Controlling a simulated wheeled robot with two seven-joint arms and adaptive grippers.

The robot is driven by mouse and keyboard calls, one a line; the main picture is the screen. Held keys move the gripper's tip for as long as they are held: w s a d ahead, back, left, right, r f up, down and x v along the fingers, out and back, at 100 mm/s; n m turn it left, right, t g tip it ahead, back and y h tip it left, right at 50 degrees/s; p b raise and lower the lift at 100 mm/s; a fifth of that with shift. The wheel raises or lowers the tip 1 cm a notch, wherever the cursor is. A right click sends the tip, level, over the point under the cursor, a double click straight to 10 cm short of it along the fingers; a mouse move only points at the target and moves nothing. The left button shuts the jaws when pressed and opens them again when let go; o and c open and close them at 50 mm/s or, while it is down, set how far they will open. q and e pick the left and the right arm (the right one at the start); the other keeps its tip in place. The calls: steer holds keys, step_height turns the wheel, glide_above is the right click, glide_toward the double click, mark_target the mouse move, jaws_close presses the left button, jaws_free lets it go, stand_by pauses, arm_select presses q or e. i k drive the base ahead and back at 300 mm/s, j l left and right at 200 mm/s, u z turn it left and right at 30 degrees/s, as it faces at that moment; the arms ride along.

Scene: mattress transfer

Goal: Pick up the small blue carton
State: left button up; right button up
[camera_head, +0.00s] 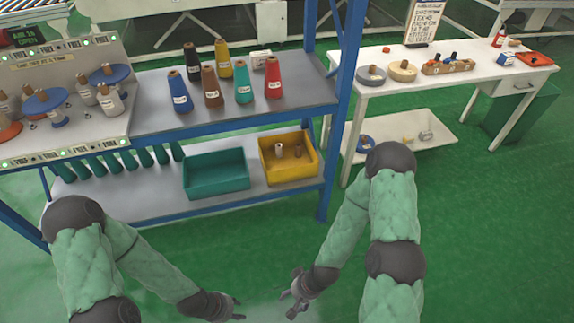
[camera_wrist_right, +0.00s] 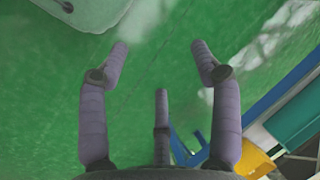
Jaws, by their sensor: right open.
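A small blue carton with a white patch (camera_head: 505,58) sits on the white table (camera_head: 455,78) at the right, beside the orange tray. My right gripper (camera_head: 293,296) is low over the green floor in front of the blue shelf rack, far from the carton. The right wrist view shows its fingers spread with nothing between them (camera_wrist_right: 160,65). My left gripper (camera_head: 240,309) is low at the bottom of the head view; its fingers are too small to judge. The carton is not in the right wrist view.
The blue rack holds several thread cones, a teal bin (camera_head: 215,174) and a yellow bin (camera_head: 289,158). The table also holds spools (camera_head: 402,71), a wooden block with pegs (camera_head: 447,66), a red bottle (camera_head: 499,38) and an orange tray (camera_head: 534,59). Green floor is clear before the table.

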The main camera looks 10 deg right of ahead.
mark_target(506, 59)
steer(key=z, duration=1.8)
